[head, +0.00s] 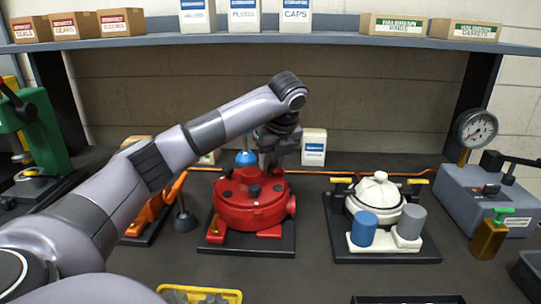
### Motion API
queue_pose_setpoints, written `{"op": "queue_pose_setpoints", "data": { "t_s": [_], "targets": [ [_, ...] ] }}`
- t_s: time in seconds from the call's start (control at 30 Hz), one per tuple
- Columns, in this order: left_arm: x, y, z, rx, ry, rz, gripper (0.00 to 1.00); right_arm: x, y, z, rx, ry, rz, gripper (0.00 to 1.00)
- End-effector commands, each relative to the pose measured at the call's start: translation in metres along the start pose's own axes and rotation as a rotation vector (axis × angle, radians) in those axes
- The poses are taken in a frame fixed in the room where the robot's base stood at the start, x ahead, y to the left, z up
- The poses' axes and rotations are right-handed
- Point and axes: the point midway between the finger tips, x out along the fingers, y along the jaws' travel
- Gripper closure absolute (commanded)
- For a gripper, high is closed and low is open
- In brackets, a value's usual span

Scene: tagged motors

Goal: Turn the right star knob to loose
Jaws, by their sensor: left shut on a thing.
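A round red motor (240,213) stands on a dark base plate in the middle of the bench. Several dark knobs sit on its top, one near the front (254,190). My left arm reaches across from the left, and my left gripper (270,163) points down onto the right rear part of the red motor's top. Its jaws are shut on what looks like a dark star knob there, mostly hidden by the fingers. The knob's loose or tight setting cannot be read. My right gripper is out of view.
A blue ball-topped part (246,157) is just left of the gripper. A white motor (375,193) with blue and grey cylinders stands to the right. A grey gauge unit (485,190) is at far right. A shelf (340,38) with boxes runs above.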

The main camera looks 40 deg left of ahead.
Motion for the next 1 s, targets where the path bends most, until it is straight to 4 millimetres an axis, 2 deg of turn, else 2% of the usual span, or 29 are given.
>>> {"op": "queue_pose_setpoints", "data": {
  "t_s": [0.4, 1.0],
  "targets": [
    [0.0019, -0.0018, -0.0013, -0.202, 0.003, 0.092, 1.00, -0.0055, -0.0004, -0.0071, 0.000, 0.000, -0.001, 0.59],
    [0.0034, -0.0019, -0.0022, -0.239, 0.005, 0.109, 1.00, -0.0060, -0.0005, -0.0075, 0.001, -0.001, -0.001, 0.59]
  ]
}}
